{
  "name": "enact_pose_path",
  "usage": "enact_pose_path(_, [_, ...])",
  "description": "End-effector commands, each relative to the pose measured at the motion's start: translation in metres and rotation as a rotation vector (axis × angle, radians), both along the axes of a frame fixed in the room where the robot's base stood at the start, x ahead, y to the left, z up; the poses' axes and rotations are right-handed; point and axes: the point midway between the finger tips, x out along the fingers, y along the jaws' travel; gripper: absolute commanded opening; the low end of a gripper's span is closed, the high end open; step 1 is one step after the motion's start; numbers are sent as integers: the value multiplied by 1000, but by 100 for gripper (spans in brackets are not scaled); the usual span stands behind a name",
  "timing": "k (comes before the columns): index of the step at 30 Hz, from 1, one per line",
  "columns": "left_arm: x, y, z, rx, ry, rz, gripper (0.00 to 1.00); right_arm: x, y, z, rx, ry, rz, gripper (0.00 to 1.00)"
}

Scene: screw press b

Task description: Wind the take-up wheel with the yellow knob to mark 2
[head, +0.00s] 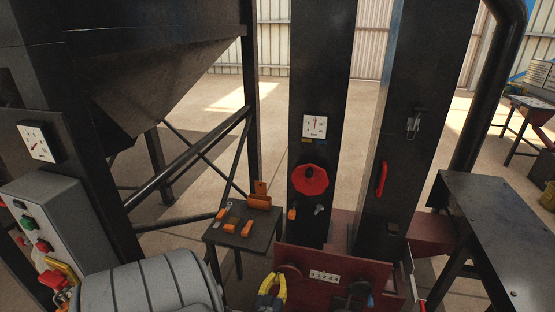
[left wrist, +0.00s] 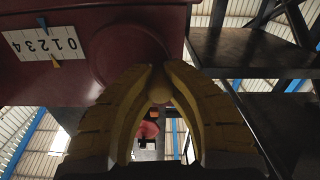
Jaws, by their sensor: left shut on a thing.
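The take-up wheel is a dark red disc (head: 289,273) on the left of the red housing's front, and fills the middle top of the left wrist view (left wrist: 128,55). Its round yellow knob (left wrist: 160,86) sits between the yellow fingers of my left gripper (head: 271,287), which are shut on it. A white number plate (head: 324,277) marked 0 to 4 is beside the wheel. The exact readings are too small to tell. My right gripper is not in view.
A dark part with a blue knob (head: 370,301) is right of the plate. A red handwheel (head: 309,180) is on the black column above. A small table (head: 243,240) with orange parts stands left. A grey motor (head: 150,288) is lower left, and a dark bench (head: 500,215) is right.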

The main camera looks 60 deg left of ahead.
Motion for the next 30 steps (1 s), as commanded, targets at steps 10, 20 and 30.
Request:
enact_pose_path(10, [2,0,3,30,21,-1,0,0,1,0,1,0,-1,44])
enact_pose_path(20, [2,0,3,28,19,-2,17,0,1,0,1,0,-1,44])
enact_pose_path(30, [1,0,2,27,22,-1,45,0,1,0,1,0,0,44])
